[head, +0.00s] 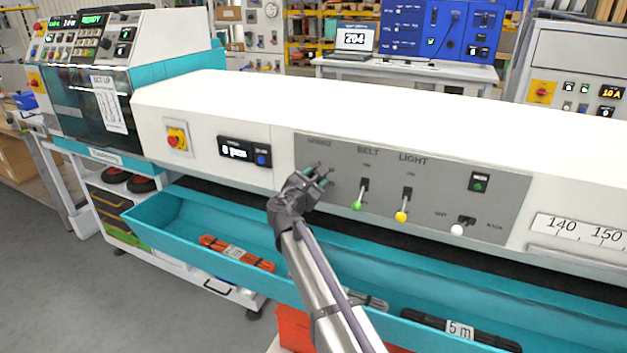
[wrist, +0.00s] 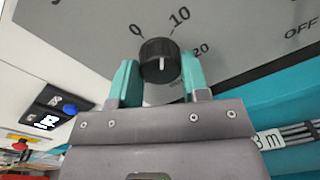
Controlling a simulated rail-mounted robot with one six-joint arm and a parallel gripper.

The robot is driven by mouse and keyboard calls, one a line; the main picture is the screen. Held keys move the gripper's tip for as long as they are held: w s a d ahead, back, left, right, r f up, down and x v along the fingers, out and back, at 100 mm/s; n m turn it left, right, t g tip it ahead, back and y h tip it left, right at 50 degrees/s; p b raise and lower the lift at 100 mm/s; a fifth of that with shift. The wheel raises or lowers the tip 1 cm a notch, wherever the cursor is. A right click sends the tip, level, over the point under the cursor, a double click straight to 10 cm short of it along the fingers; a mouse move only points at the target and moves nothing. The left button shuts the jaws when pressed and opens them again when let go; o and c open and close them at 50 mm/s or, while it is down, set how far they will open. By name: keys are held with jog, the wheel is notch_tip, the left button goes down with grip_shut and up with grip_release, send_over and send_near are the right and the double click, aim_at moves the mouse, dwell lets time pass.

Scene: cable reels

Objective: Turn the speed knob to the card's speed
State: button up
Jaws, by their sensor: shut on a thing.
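The black speed knob (wrist: 157,50) sits on the grey control panel (wrist: 80,35) in the wrist view, with the numbers 0, 10 and 20 around it. A short white line on the knob faces the bottom of the picture; I cannot tell which value it marks. My gripper (wrist: 161,80) is shut on the knob, with a teal finger on each side. In the head view my gripper (head: 318,175) is at the panel's left part, under the SPEED label, and mostly hides the knob. A white SET UP card (head: 108,103) hangs on the machine at left; its small text is unreadable.
Right of my gripper are the green-tipped BELT switch (head: 358,205), the yellow-tipped LIGHT switch (head: 402,215) and a white-tipped switch (head: 457,229). A counter display (head: 236,149) and red knob (head: 177,138) are to the left. A teal trough (head: 170,235) with cable bundles runs below.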

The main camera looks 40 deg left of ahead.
jog(key=m, duration=1.8)
jog(key=m+y+b, duration=0.1)
jog(key=m, duration=0.8)
jog(key=shift+d+f, duration=0.1)
jog(key=shift+f, duration=0.2)
jog(key=o, duration=0.9)
jog(key=v, duration=1.1)
jog(key=shift+w, duration=0.1)
